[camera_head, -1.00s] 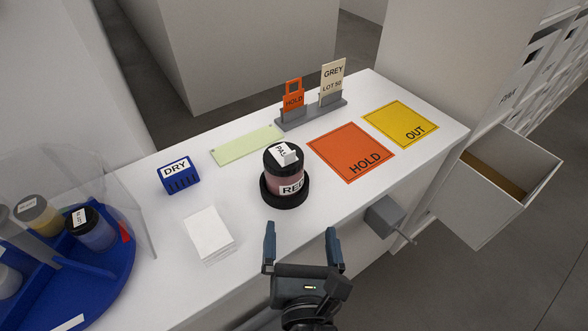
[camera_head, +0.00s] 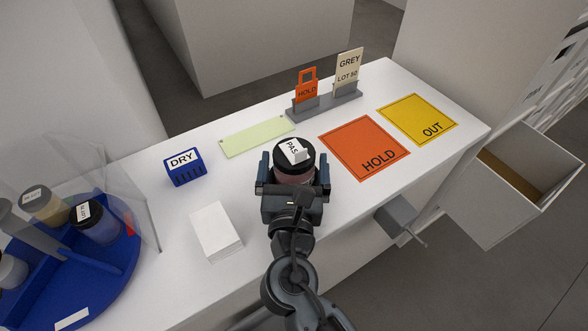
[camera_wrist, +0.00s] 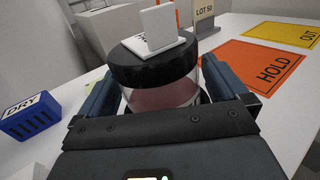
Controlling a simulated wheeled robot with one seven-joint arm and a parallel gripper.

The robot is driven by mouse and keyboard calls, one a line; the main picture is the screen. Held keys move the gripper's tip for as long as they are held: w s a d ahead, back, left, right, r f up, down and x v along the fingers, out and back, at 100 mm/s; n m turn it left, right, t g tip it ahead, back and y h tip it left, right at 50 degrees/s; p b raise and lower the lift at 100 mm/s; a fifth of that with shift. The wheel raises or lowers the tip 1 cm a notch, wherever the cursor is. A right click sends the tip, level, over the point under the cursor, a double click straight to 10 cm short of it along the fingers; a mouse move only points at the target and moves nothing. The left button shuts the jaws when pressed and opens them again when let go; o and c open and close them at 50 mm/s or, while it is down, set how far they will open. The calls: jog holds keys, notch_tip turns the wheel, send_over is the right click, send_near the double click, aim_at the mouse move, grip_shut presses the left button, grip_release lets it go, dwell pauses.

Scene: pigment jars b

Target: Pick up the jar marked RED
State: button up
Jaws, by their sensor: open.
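The jar (camera_head: 294,159) has a black lid with a white tag on top and reddish contents. It stands upright on the white counter, left of the orange HOLD mat. Its RED label, seen earlier, is hidden by my gripper now. My gripper (camera_head: 294,178) is open, with one finger on each side of the jar. In the wrist view, the jar (camera_wrist: 160,92) sits between the two fingers of my gripper (camera_wrist: 168,95), and its lid rises above them. I cannot tell whether either finger touches it.
The orange HOLD mat (camera_head: 364,148) and yellow OUT mat (camera_head: 417,119) lie to the right. A sign rack (camera_head: 325,104) and green strip (camera_head: 257,134) are behind. A blue DRY block (camera_head: 185,168), white stack (camera_head: 216,232) and blue carousel (camera_head: 110,265) are left. An open drawer (camera_head: 510,195) juts out right.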

jog(key=shift+c, duration=0.3)
jog(key=c, duration=0.9)
jog(key=shift+r, duration=0.1)
jog(key=shift+c, duration=0.2)
